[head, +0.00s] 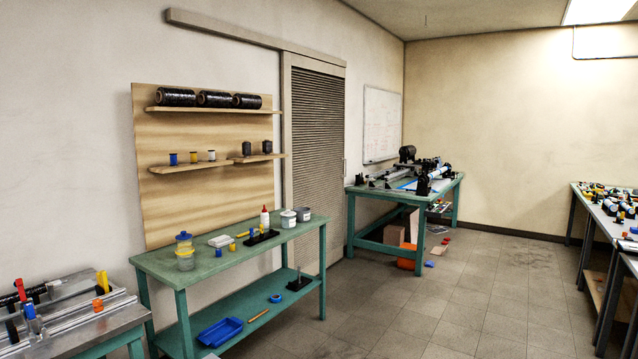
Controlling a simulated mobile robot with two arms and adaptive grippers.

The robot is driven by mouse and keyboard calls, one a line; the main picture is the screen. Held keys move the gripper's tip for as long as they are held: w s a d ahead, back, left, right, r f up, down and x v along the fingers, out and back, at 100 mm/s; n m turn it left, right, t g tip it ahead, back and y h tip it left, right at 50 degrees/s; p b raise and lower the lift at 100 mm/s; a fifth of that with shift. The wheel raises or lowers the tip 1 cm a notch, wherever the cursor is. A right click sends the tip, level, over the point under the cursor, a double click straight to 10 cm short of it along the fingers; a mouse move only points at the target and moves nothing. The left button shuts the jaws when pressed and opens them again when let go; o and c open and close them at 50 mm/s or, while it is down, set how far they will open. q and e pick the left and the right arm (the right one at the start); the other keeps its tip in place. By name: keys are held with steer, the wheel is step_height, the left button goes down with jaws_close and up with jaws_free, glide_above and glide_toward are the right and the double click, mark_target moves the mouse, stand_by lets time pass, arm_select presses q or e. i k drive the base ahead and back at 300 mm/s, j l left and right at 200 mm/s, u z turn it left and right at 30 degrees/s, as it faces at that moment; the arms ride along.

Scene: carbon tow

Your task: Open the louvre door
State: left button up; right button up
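The louvre door (316,135) is a tall beige slatted panel in the left wall, in the middle of the head view. It hangs below a long beige rail (225,30) that runs along the wall to the left above the shelves. The door looks shut. Neither of my grippers is in view.
A green workbench (205,265) with jars and a bottle stands left of the door, below a wooden shelf board (210,130). Another green table (380,205) with equipment stands beyond the door. Crowded benches (600,220) line the right. The tiled floor (450,290) between is mostly clear.

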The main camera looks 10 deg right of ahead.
mark_target(313, 92)
steer(key=i+l+z, duration=0.3)
steer(key=i+z, duration=0.35)
steer(key=i+l+z, duration=0.25)
steer(key=i+z, duration=0.2)
steer(key=i, duration=0.45)
steer(key=i+j+z, duration=0.1)
steer(key=i+z, duration=0.4)
steer(key=i, duration=0.45)
steer(key=i+u, duration=0.15)
steer(key=i, duration=0.7)
steer(key=i+l+u, duration=0.15)
steer(key=i, duration=0.7)
steer(key=i+j+u, duration=0.2)
steer(key=i+u, duration=0.15)
steer(key=i, duration=0.3)
steer(key=i+u, duration=0.35)
steer(key=i, duration=0.3)
steer(key=i+l+u, duration=0.15)
steer(key=i+u, duration=0.2)
steer(key=i, duration=0.3)
